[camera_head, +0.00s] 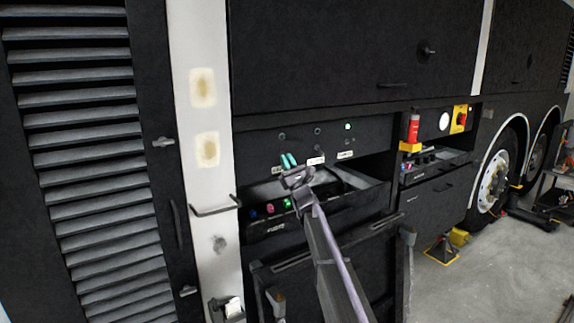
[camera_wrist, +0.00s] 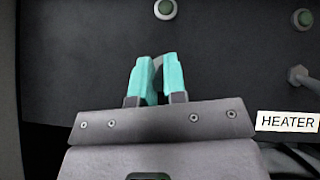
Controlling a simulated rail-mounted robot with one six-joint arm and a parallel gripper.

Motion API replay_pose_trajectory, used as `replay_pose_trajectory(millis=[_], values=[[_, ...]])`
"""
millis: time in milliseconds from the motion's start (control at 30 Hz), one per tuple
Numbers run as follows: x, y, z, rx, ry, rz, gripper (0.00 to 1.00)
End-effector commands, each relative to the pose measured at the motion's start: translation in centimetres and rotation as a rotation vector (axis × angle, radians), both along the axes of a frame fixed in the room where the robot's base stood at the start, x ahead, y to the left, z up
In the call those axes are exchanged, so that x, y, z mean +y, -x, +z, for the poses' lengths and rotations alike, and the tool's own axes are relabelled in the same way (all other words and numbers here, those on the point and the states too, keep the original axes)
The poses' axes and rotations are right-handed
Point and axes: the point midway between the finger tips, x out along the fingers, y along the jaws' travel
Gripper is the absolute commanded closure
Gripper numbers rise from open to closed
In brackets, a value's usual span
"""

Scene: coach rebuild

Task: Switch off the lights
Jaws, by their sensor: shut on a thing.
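The switch panel (camera_head: 262,143) sits above an open drawer in the coach side. My gripper (camera_head: 288,160) is at the panel's left switch position, its teal fingertips close together and pointing at the panel. In the wrist view my gripper (camera_wrist: 157,77) is shut on what seems to be the left toggle switch, mostly hidden between the fingers. The left lamp (camera_wrist: 165,9) above it is dull green, apparently unlit. A grey toggle (camera_wrist: 302,76) stands to the right above the HEATER label (camera_wrist: 287,122). The left label (camera_head: 280,169) is partly covered and unreadable.
Below, the drawer (camera_head: 270,228) holds coloured lit buttons. A red-and-yellow device (camera_head: 412,132) and a yellow box with a red button (camera_head: 459,118) are to the right. A bar handle (camera_head: 216,210) sticks out at left.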

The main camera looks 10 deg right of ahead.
Motion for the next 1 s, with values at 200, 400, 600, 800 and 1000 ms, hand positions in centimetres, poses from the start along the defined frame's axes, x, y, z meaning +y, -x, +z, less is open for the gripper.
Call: replay_pose_trajectory(millis=[200, 400, 600, 800, 1000], values=[[0.0, -0.1, 0.0, -0.001, -0.002, 0.0, 1.0], [0.0, -0.1, 0.0, -0.001, -0.001, 0.001, 0.81], [0.0, 0.0, 0.0, -0.001, -0.001, 0.001, 0.63], [0.0, 0.0, 0.0, -0.001, -0.001, 0.001, 0.63], [-0.5, 1.1, -1.9, 0.0, -0.001, 0.001, 0.63]])
